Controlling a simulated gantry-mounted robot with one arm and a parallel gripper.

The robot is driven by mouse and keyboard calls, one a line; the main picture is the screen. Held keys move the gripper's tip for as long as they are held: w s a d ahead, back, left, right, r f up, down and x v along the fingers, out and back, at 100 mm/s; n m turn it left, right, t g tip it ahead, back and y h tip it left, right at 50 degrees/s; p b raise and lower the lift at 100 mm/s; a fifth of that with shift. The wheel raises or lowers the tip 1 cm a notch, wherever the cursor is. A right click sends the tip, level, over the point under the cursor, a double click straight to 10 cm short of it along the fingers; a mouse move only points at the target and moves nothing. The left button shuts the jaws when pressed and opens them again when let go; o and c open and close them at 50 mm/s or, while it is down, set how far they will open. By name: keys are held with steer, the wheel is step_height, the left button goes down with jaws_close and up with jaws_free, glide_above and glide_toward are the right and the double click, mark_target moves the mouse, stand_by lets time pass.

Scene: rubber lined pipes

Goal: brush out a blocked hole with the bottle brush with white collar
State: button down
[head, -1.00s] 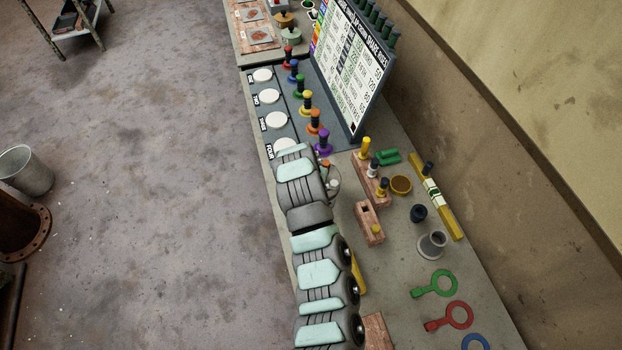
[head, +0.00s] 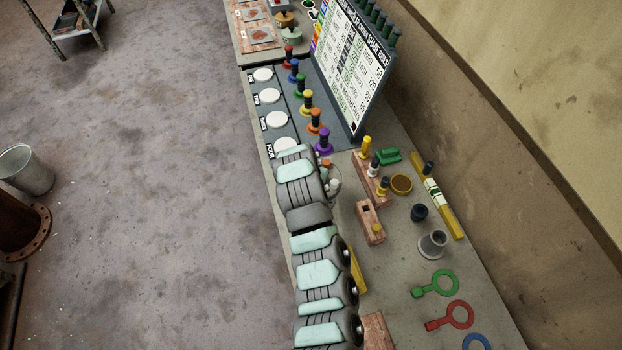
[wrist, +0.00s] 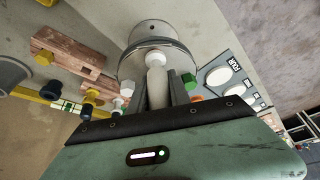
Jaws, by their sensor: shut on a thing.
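In the wrist view my gripper (wrist: 158,80) is shut on the pale handle of the bottle brush (wrist: 157,88). The brush's white collar (wrist: 155,58) shows just beyond the fingertips. A round grey cylinder (wrist: 155,35) lies straight beyond the collar, in line with the handle. The bristles are hidden, and I cannot tell whether they are inside the cylinder. In the head view my arm covers most of the gripper, and a small pale rounded part (head: 334,186) shows at its right side. I cannot make out a blocked hole.
Wooden blocks with coloured pegs (head: 369,222) stand right of my arm. Nearby are a yellow-brown ring (head: 401,184), a grey flanged pipe (head: 433,243) and a yellow level (head: 437,198). A row of coloured knobs (head: 316,118) and a leaning board (head: 346,70) stand farther along the bench.

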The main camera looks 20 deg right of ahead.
steer(key=shift+f, duration=0.15)
steer(key=shift+r+p, duration=0.45)
steer(key=shift+r, duration=0.75)
steer(key=shift+f, duration=0.1)
steer(key=shift+f+b, duration=0.45)
steer(key=shift+f, duration=0.5)
steer(key=shift+s+a+f, duration=0.1)
steer(key=shift+f, duration=0.4)
steer(key=shift+r+p, duration=0.3)
steer(key=shift+r, duration=1.05)
